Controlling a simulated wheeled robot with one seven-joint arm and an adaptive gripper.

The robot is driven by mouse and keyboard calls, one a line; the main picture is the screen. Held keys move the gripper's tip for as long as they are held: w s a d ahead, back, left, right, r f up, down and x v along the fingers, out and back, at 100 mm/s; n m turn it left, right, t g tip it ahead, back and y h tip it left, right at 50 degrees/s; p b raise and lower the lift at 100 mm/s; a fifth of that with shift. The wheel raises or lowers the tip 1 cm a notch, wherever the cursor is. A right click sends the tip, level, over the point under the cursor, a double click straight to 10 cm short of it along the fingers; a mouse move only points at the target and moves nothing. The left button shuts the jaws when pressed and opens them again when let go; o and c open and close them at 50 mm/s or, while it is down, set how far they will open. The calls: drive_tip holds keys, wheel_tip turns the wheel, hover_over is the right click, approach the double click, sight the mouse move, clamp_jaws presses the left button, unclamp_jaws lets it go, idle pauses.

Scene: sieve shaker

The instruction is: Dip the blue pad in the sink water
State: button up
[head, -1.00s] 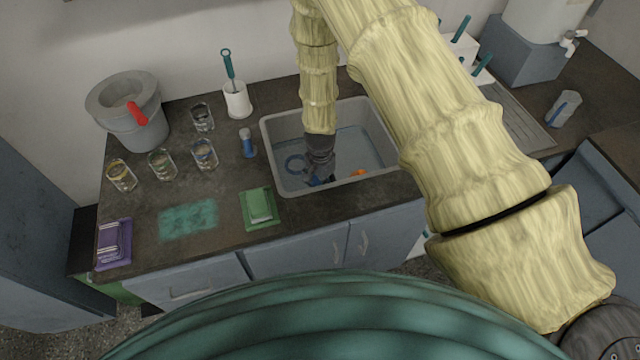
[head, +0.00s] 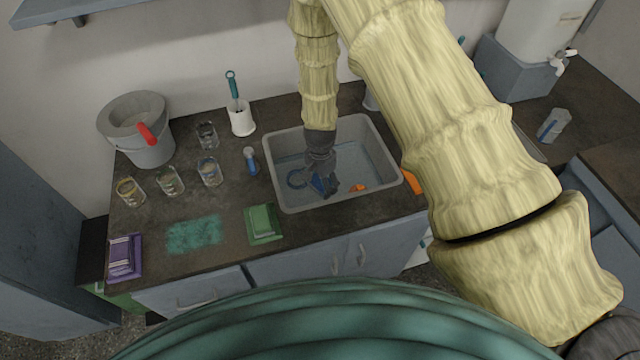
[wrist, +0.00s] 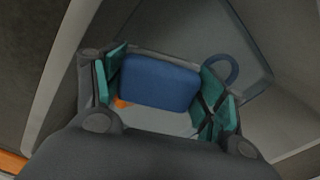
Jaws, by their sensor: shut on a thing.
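My gripper (head: 322,181) points down inside the grey sink basin (head: 284,198). It is shut on the blue pad (wrist: 160,82), which sits between the two teal-lined fingers in the wrist view. In the head view the pad (head: 317,184) is a small blue patch at the fingertips, mostly hidden by the gripper. The sink water (head: 352,160) looks grey-blue and clear. I cannot tell whether the pad touches the water surface.
A blue ring (head: 297,179) and an orange thing (head: 357,188) are in the sink near the gripper.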

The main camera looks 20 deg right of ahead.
drive_tip(key=shift+r+p, duration=2.75)
drive_tip(key=shift+r, duration=2.15)
drive_tip(key=shift+f, duration=0.15)
